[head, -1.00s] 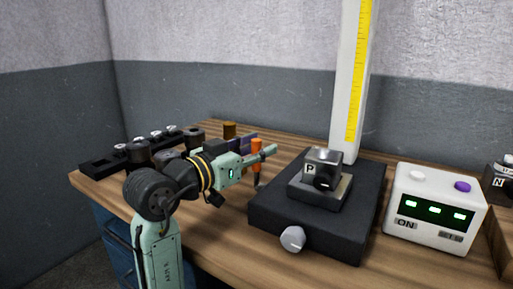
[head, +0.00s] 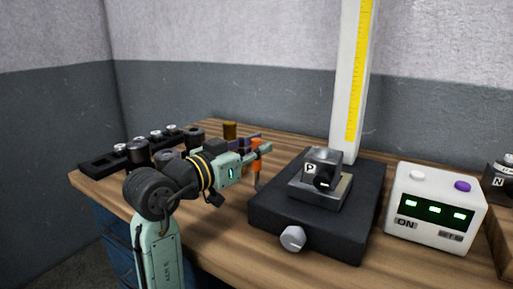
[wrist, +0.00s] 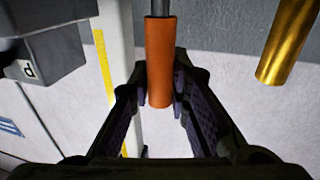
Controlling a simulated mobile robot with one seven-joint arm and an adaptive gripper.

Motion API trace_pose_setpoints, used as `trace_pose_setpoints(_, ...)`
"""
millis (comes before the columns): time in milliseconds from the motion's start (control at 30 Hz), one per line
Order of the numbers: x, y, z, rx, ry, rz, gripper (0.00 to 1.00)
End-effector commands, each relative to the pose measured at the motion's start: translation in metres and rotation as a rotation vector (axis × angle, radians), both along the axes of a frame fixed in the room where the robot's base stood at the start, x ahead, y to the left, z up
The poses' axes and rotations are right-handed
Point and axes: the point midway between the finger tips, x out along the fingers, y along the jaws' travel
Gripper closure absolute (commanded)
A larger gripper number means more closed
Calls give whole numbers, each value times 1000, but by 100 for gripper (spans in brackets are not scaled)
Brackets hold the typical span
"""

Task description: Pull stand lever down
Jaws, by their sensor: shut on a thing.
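The stand has a black base (head: 350,220) and a white column with a yellow scale (head: 352,90). Its lever has an orange handle (head: 257,150) on a thin grey rod at the left side of the base. My gripper (head: 262,151) is shut on the orange handle. In the wrist view the handle (wrist: 160,62) lies between the two dark fingers of my gripper (wrist: 162,90), with the grey rod leading off the top edge. The handle stands nearly upright in the head view; fingers and arm partly cover it.
A block marked P (head: 322,170) sits on the stand base, with a grey knob (head: 292,238) in front. A white box with green displays (head: 435,208) stands to the right. A black rack (head: 115,162) lies left. A brass cylinder (wrist: 287,42) shows beside the handle in the wrist view.

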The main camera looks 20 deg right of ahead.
Motion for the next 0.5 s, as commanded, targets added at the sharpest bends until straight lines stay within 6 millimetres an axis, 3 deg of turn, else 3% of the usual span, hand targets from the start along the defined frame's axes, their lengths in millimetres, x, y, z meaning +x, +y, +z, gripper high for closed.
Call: trace_pose_setpoints(500, -13, 16, -8, -173, -136, -1, 100)
